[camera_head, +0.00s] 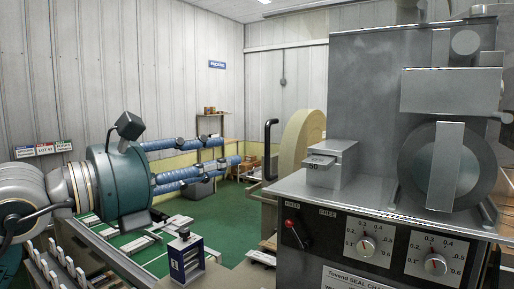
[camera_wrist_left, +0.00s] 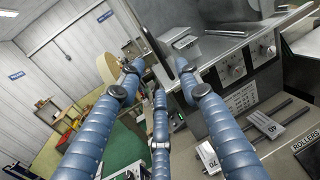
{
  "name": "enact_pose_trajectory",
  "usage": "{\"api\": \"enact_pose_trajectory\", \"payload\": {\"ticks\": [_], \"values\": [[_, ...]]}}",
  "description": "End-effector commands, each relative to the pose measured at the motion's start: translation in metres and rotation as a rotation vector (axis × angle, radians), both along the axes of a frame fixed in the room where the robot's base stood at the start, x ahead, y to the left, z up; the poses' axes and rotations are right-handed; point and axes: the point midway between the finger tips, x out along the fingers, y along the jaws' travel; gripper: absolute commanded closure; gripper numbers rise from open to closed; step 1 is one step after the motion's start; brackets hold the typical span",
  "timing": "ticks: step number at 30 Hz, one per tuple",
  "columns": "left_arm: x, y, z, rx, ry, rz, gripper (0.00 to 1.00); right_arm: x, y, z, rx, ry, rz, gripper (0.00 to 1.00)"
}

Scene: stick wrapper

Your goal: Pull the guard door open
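A black upright handle (camera_head: 267,150) with a bent top stands at the left side of the grey machine in the head view. In the left wrist view a dark bar (camera_wrist_left: 152,45), which looks like this handle, shows beyond and between my fingertips. I cannot clearly make out the guard door panel itself. My left gripper (camera_head: 230,151) has blue segmented fingers pointing right toward the handle, with a gap between in the head view. In the left wrist view the gripper (camera_wrist_left: 159,66) has its fingers spread, with nothing between them. My right gripper is not in view.
The grey machine (camera_head: 340,235) with dials and a red-knobbed lever fills the right side. A cream roll (camera_head: 303,142) stands behind the handle. Green floor (camera_head: 215,220) lies open beyond.

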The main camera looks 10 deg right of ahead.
Motion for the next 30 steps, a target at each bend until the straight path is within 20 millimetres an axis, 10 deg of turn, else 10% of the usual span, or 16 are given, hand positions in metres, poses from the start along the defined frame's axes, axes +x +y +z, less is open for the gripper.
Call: {"api": "enact_pose_trajectory", "payload": {"ticks": [30], "values": [[0.064,-0.086,0.002,0.030,-0.014,0.029,0.65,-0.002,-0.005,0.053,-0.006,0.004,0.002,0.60]]}}
